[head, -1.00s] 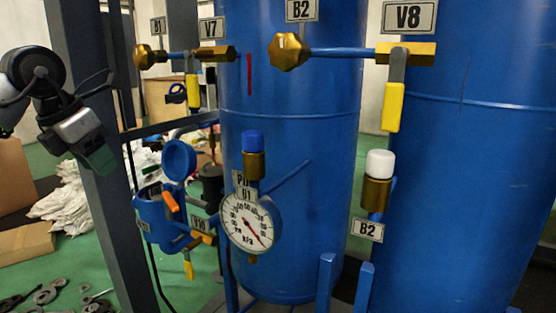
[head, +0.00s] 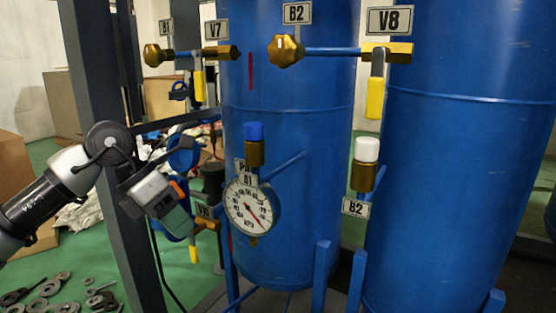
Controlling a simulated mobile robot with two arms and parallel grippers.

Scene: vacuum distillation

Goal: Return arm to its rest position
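My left arm comes in from the left in the head view, and its gripper (head: 178,222) points down and to the right. The gripper is beside the pressure gauge (head: 248,207), to its left, and appears apart from it. Its fingers show as one dark greenish block, and I cannot tell whether they are open or shut. I see nothing held in it. My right gripper is not in view.
Two blue tanks (head: 290,165) (head: 450,150) fill the middle and right. Valves V7 (head: 198,84) and V8 (head: 375,97) have yellow handles hanging down. A dark upright post (head: 90,60) stands behind my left arm. Metal discs (head: 50,288) lie on the green floor at lower left.

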